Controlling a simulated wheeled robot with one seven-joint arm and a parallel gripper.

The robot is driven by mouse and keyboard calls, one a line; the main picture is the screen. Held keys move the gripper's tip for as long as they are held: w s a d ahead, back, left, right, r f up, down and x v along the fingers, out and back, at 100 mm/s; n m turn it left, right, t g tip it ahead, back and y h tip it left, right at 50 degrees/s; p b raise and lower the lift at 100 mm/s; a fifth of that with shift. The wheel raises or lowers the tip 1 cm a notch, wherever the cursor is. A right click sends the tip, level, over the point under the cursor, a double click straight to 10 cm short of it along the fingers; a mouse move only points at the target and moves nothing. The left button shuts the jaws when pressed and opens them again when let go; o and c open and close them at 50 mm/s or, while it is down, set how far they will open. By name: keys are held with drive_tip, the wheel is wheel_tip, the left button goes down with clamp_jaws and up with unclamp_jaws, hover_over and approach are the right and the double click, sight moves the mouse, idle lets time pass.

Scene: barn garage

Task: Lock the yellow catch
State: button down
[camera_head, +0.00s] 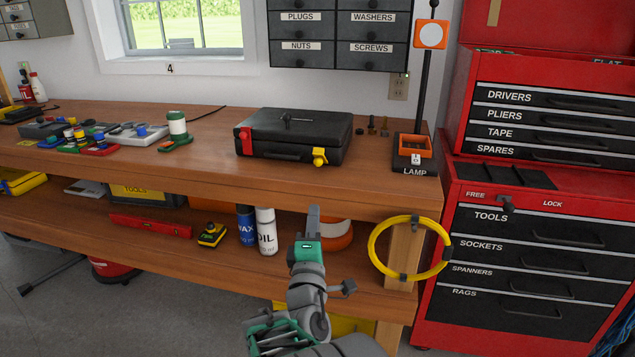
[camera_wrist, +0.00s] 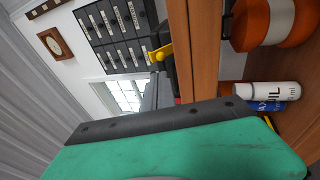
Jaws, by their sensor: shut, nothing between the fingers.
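The black case (camera_head: 297,131) lies closed on the workbench. Its yellow catch (camera_head: 319,156) is at the right of the front face and a red catch (camera_head: 246,142) is at the left. The yellow catch also shows in the wrist view (camera_wrist: 162,52), jutting out from the dark case; I cannot tell whether it is fastened. My gripper (camera_head: 314,212) is shut and empty, in front of the bench edge and below the yellow catch, apart from it. In the wrist view the grey fingers (camera_wrist: 156,92) point toward the case, with the catch just beyond the tips.
The lamp stand (camera_head: 413,155) is right of the case and a green-white canister (camera_head: 177,127) is left. A yellow hoop (camera_head: 374,257) hangs at the bench's right leg. An oil can (camera_head: 266,232) stands on the lower shelf. The benchtop before the case is clear.

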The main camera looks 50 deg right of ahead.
sight(318, 164)
drive_tip(key=p+x, duration=0.4)
drive_tip(key=x, duration=1)
drive_tip(key=shift+w+p, duration=0.1)
drive_tip(key=shift+p, duration=0.25)
drive_tip(key=shift+r+p, duration=0.1)
drive_tip(key=shift+p, duration=0.2)
